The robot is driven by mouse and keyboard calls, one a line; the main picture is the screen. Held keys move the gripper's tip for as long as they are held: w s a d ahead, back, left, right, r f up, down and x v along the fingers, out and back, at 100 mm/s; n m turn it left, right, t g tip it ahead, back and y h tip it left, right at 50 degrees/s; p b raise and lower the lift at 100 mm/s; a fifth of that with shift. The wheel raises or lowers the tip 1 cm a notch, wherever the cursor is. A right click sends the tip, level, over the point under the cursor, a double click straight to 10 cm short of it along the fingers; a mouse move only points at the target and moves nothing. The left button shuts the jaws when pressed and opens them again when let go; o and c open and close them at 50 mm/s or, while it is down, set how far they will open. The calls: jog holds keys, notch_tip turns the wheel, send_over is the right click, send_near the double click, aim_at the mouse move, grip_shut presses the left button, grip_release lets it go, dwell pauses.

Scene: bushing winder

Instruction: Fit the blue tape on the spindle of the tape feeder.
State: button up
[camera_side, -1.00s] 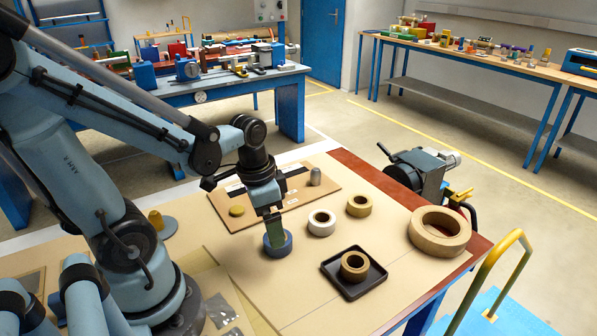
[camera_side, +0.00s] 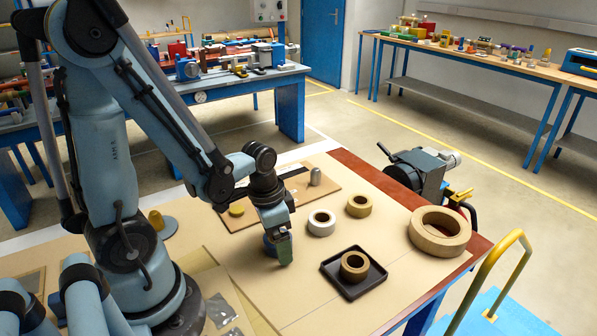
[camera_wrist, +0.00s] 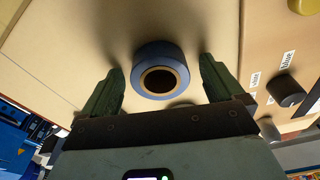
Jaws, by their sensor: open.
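The blue tape (camera_side: 268,247) is a roll lying on the tan worktable, mostly hidden behind my gripper (camera_side: 284,254) in the side view. In the wrist view the blue tape (camera_wrist: 160,58) shows its brown core and lies between the two spread green fingers of my gripper (camera_wrist: 161,66). There is a gap on both sides, and the fingers do not appear to touch it. My gripper is open and empty. A grey disc with a yellow upright peg (camera_side: 157,220) stands at left. I cannot tell for sure which part is the tape feeder's spindle.
A labelled board (camera_side: 264,212) behind carries a yellow disc (camera_side: 237,209) and a grey cylinder (camera_side: 315,177). A black tray (camera_side: 333,283) holds a brown roll; a large tan ring (camera_side: 439,233) lies further right.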

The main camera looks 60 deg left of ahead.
jog(key=c, duration=1.1)
jog(key=shift+r, duration=0.15)
jog(key=shift+r, duration=0.7)
jog(key=r, duration=0.3)
jog(key=shift+s+d, duration=0.15)
jog(key=shift+d, duration=0.25)
jog(key=s+d+r, duration=0.4)
jog(key=d+r, duration=0.2)
jog(key=d, duration=0.4)
jog(key=w+a+r+n, duration=0.2)
jog(key=w+a+r, duration=0.2)
jog(key=w, duration=0.4)
jog(key=w+a+f+n, duration=0.1)
jog(key=w+a, duration=0.4)
jog(key=a, duration=0.2)
jog(key=w+a+f+n, duration=0.1)
jog(key=w+a, duration=0.5)
jog(key=a, duration=0.1)
jog(key=w+a+f+n, duration=0.1)
jog(key=w+a+n, duration=0.1)
jog(key=w+a, duration=0.3)
jog(key=shift+w+a+f+y, duration=0.15)
jog(key=shift+a+y, duration=0.15)
jog(key=shift+a, duration=0.85)
